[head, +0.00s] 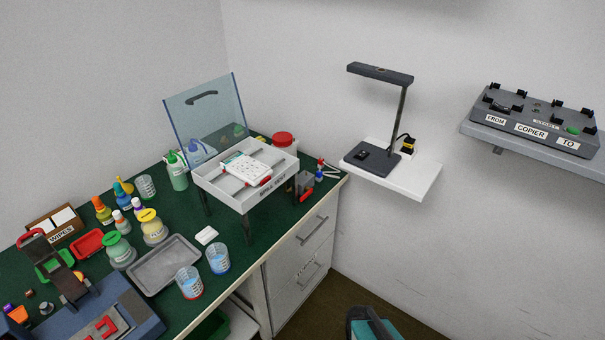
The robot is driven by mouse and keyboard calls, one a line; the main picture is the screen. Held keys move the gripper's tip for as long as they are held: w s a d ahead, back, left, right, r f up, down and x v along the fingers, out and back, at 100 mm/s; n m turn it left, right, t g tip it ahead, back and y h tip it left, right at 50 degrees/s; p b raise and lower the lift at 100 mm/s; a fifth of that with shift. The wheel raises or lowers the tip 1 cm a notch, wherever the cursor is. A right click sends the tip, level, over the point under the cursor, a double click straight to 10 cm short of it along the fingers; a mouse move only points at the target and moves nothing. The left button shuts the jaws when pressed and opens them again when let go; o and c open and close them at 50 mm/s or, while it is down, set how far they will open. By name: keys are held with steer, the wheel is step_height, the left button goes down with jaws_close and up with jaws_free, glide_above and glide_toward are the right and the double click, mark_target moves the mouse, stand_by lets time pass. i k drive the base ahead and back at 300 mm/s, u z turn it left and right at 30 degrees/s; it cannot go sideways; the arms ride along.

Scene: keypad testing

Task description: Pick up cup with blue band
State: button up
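The cup with the blue band (218,260) is a clear, upright cup with blue round its lower part. It stands on the green worktop near the front edge. A similar clear cup with a red band (190,284) stands just in front of it to the left. My gripper is not in view. Only a dark and teal piece of what looks like my arm shows at the bottom edge, right of the bench and well apart from the cup.
A grey tray (164,264) lies left of the cups and a white block (206,236) behind them. A legged white fixture (245,172) with a raised clear lid stands behind. Bottles crowd the left. A lamp shelf (415,180) and a control-box shelf (530,150) jut from the right wall.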

mark_target(217, 253)
steer(key=z, duration=0.4)
steer(key=k, duration=0.9)
steer(key=u, duration=0.4)
steer(key=k, duration=0.6)
steer(key=u, duration=0.7)
steer(key=i, duration=1.55)
steer(key=z, duration=0.45)
